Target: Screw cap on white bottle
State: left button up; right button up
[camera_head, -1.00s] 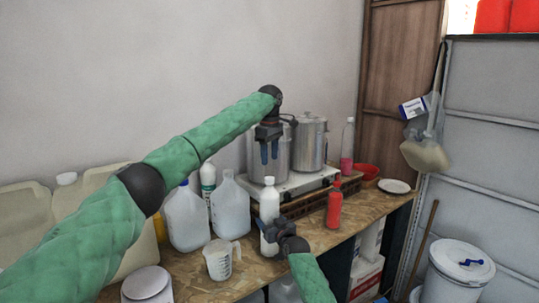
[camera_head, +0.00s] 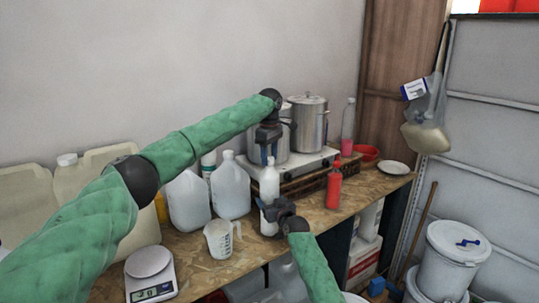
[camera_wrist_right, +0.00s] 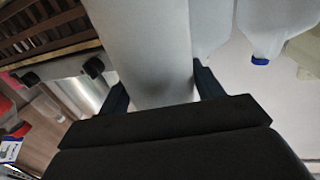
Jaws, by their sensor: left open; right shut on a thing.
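The white bottle (camera_head: 269,186) stands upright near the front edge of the wooden worktop. My right gripper (camera_head: 277,209) is shut on its lower body. In the right wrist view, the bottle's pale side (camera_wrist_right: 150,45) is between the fingers of my right gripper (camera_wrist_right: 160,78). My left gripper (camera_head: 267,153) is open and points down, with its blue fingers at the bottle's top. The fingers partly hide the top, so I cannot tell whether they touch the cap or how the cap sits.
Translucent jugs (camera_head: 230,190) stand left of the bottle, with a measuring jug (camera_head: 220,240) and a scale (camera_head: 150,272) nearer. A red bottle (camera_head: 334,187) is to its right. Steel pots (camera_head: 308,122) stand on a stove behind. Bare worktop (camera_head: 305,213) lies between the white and red bottles.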

pick_arm(q)
jog(key=c, duration=1)
jog(key=shift+c, duration=0.2)
